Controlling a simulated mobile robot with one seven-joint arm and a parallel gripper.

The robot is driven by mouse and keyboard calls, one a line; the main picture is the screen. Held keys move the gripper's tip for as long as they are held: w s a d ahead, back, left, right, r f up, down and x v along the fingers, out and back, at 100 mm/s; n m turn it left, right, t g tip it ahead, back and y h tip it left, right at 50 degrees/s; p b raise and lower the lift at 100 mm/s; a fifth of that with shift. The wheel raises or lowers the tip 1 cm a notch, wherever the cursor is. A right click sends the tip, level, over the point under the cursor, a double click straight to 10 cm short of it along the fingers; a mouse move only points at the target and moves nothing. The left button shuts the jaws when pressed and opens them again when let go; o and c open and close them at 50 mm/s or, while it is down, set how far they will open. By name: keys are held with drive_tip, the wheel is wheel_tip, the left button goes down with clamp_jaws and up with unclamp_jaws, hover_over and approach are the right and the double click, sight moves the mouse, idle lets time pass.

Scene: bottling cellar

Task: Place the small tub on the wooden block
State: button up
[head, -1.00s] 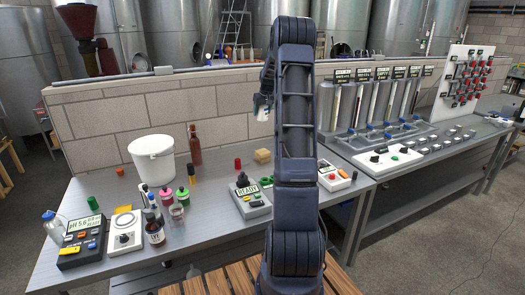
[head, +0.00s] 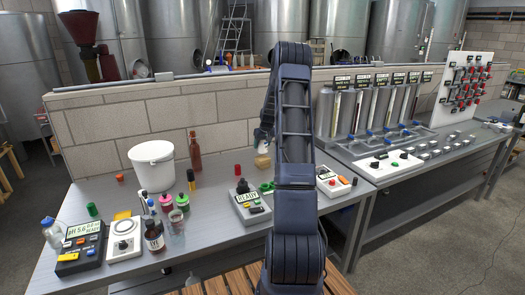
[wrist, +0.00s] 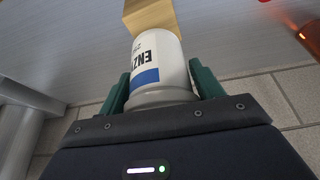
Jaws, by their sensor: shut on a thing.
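The small tub (wrist: 158,68) is white with a blue band and a label reading "ENZY". My gripper (wrist: 162,86) is shut on it, one green finger on each side. In the head view the tub (head: 262,148) shows as a small white shape at the end of my arm, just above the wooden block (head: 263,161). In the wrist view the pale wooden block (wrist: 150,16) shows just beyond the tub's far end, partly hidden by it. I cannot tell whether the two touch.
A red cap (head: 237,170) stands left of the block, and a box reading "READY" (head: 251,207) stands in front. A white bucket (head: 152,168) and a brown bottle (head: 195,152) are further left. A brick wall (head: 170,115) rises behind the bench.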

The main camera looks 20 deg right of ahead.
sight(262, 149)
drive_tip(key=shift+f, duration=1.8)
drive_tip(key=shift+f, duration=0.15)
drive_tip(key=o, duration=1.2)
